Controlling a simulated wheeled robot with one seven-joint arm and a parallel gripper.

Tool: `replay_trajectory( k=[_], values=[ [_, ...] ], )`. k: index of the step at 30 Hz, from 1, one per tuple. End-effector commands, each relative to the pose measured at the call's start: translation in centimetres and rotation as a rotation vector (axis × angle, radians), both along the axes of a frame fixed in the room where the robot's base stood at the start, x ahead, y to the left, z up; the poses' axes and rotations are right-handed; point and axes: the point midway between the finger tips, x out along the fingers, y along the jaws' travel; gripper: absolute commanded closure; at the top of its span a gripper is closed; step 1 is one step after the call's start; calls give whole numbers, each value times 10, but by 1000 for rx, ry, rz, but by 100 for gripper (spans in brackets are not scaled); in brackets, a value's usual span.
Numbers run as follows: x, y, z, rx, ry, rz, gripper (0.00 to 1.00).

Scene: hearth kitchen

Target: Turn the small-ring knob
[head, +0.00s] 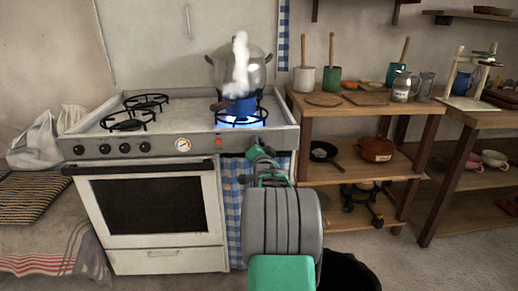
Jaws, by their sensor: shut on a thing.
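The white stove (150,205) stands at the left, with a row of several dark knobs (104,148) on the left of its front panel. A round dial (182,144) and a small orange light (219,142) sit farther right. My gripper (257,151) is at the right end of the panel, shut on a knob there, which it largely hides. I take this to be the small-ring knob; its turn angle cannot be seen. Blue flame (256,122) burns at the front right ring, under a small blue pot (241,106).
White steam rises over the pot, before a large metal pot (253,72) at the back right. Two left rings (129,124) are bare and show no flame. A wooden shelf unit (345,112) with jars, boards and pans stands close to the right of my arm.

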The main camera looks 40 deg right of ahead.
Motion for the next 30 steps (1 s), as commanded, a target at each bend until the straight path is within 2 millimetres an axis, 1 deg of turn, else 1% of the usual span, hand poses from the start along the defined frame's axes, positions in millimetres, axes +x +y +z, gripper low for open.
replay_trajectory(
  k=[30],
  values=[
    [0, 0, -3, 739, -620, 2, 100]
  ],
)
